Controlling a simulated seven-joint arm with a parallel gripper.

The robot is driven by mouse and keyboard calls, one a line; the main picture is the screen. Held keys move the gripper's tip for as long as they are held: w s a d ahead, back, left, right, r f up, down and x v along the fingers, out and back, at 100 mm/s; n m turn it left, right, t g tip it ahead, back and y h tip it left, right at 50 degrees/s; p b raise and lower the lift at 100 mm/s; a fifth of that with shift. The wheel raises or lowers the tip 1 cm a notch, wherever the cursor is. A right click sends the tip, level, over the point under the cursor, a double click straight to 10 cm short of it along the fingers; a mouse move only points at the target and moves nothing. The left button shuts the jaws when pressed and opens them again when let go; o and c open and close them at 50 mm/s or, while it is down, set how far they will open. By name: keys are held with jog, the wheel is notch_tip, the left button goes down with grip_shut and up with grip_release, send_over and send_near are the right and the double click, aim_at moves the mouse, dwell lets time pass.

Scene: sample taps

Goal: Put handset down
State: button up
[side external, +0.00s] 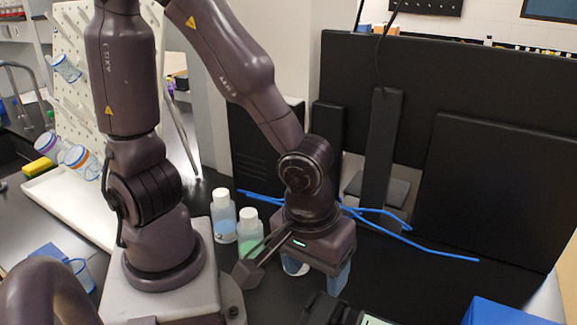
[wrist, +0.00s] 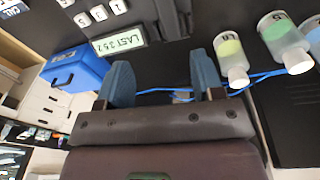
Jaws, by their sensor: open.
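The telephone (side external: 372,320) is dark, with a lit display, and is cut off by the bottom edge of the side view. In the wrist view its display (wrist: 120,38) reads "LAST" and some digits, with pale keys beside it. A long dark piece (wrist: 172,18), which looks like the handset, lies beside the display; its ends and exact seating are unclear. My gripper (side external: 316,279) points down beside the telephone. In the wrist view my gripper (wrist: 161,64) has its two blue fingers wide apart, with nothing held between them.
A bottle with blue liquid (side external: 224,222) and one with green liquid (side external: 249,235) stand close left of my gripper. Blue cable (side external: 440,250) lies behind it. Dark panels (side external: 485,190) stand behind.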

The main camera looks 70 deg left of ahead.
jog(key=a+r+m+t, duration=0.2)
jog(key=a+r, duration=0.3)
jog(key=r, duration=0.3)
jog(key=s+a+r+m+t, duration=0.1)
jog(key=a+r+m+t, duration=0.1)
jog(key=a+r+m, duration=0.3)
jog(key=shift+s+a+r+m, duration=0.3)
jog(key=shift+a+r, duration=0.25)
jog(key=shift+r, duration=0.85)
